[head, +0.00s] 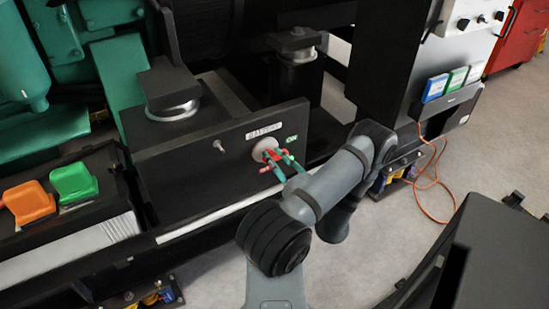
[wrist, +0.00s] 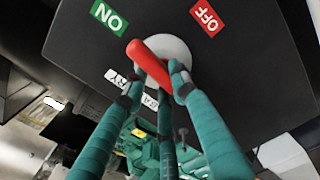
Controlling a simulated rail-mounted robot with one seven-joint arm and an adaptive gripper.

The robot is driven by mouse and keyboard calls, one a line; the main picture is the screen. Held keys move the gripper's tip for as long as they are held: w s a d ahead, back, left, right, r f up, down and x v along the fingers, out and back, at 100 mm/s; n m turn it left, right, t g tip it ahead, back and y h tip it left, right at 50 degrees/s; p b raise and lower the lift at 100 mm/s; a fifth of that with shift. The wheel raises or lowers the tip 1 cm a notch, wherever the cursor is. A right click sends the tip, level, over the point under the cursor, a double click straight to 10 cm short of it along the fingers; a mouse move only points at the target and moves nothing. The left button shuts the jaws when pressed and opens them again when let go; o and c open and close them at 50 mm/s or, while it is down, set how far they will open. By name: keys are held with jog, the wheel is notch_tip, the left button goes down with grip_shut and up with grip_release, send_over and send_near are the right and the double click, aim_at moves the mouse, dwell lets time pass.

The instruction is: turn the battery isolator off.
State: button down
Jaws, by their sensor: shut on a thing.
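The battery isolator has a red handle (wrist: 147,61) on a pale round base (wrist: 172,50). In the wrist view the handle lies aslant, its upper-left end pointing towards the green ON label (wrist: 108,17). The red OFF label (wrist: 207,18) is at the upper right. In the head view the isolator base (head: 263,149) sits on the front of a black box, under a white BATTERY label (head: 264,131). My gripper (head: 277,160) is shut on the handle, its teal fingers (wrist: 159,83) on either side. The fingers partly hide the handle's lower end.
A small metal toggle or stud (head: 219,145) stands left of the isolator on the black box (head: 195,180). Orange (head: 28,201) and green (head: 73,182) blocks are at the far left. An orange cable (head: 432,180) hangs to the floor at right. Grey floor (head: 350,265) is clear.

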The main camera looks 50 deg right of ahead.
jog(key=m+p, duration=0.2)
jog(key=m, duration=0.2)
jog(key=shift+d+r, duration=0.1)
jog(key=m+p, duration=0.2)
jog(key=m, duration=0.2)
jog(key=shift+s+d+m, duration=0.1)
jog(key=shift+m, duration=0.2)
jog(key=m, duration=0.4)
jog(key=shift+f+m, duration=0.3)
jog(key=shift+d+f+m+p, duration=0.1)
jog(key=shift+m+p, duration=0.2)
jog(key=shift+m, duration=1.5)
jog(key=c, duration=1.5)
grip_release()
jog(key=shift+o, duration=0.6)
jog(key=v, duration=1.2)
